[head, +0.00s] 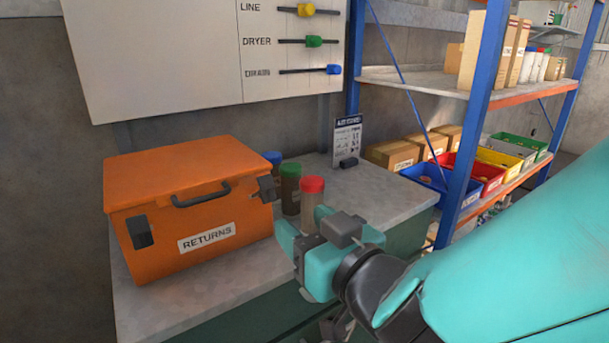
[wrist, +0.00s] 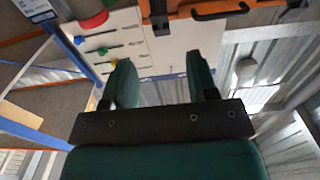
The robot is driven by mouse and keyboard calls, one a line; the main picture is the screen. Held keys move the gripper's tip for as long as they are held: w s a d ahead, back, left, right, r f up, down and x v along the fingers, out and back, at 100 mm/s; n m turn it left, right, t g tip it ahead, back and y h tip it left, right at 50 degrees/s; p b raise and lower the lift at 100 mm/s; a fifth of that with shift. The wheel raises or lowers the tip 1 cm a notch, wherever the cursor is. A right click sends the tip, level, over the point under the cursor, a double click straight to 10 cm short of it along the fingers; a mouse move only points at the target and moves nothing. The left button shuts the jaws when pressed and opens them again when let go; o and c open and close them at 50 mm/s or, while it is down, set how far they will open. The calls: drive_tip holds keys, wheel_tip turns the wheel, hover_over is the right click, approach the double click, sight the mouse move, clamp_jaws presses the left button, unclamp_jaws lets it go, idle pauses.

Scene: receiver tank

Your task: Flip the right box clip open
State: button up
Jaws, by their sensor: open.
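The orange box (head: 190,205) labelled RETURNS stands on the bench with its lid down. Its right clip (head: 267,188) is a dark latch at the right end of the front; the left clip (head: 138,231) is at the other end. My gripper (head: 302,228) is open and empty, to the right of and a little below the right clip, apart from it. In the wrist view, the right clip (wrist: 160,15) shows at the top edge, beyond the gap between my two fingers (wrist: 160,82). I cannot tell exactly how the clip's flap sits.
Jars with red (head: 312,185), green (head: 290,170) and blue (head: 273,157) caps stand just right of the box, close behind my gripper. A small sign (head: 347,138) stands further back. The bench (head: 165,312) in front of the box is clear.

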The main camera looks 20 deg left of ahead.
sight(268, 194)
drive_tip(key=p+x, duration=0.6)
drive_tip(key=x, duration=0.7)
drive_tip(key=c, duration=0.9)
